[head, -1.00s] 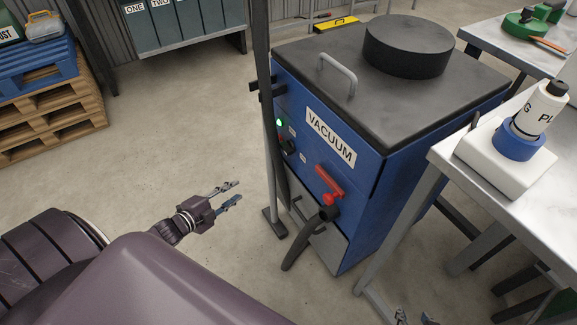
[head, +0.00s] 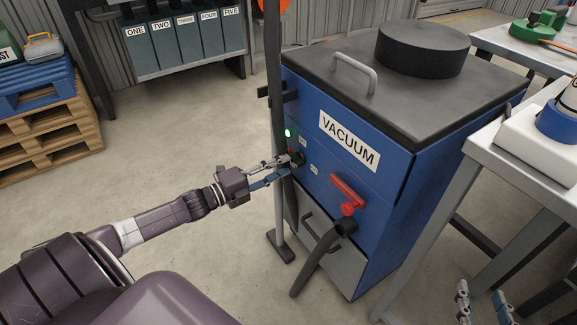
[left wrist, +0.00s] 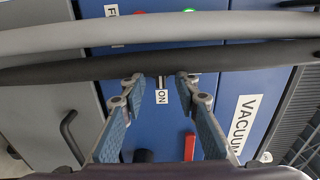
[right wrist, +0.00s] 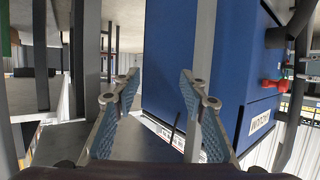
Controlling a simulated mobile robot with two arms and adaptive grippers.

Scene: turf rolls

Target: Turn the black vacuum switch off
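The blue vacuum cabinet (head: 400,165) has a black knob-like switch (head: 299,158) on its front, below a lit green lamp (head: 287,133) and a small red button. My left gripper (head: 284,167) is at the switch, its fingertips beside it. In the left wrist view the fingers (left wrist: 156,77) are apart, with a small dark part and the ON label (left wrist: 161,96) between the tips. Whether they touch the switch cannot be told. My right gripper (right wrist: 158,76) is open and empty beside the cabinet; it shows at the lower right of the head view (head: 482,302).
A grey pole stand (head: 280,245) and a dark bar rise close in front of the switch. A red lever (head: 346,189) and a dark hose (head: 318,263) are to its right. A metal table (head: 470,185) stands at the right.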

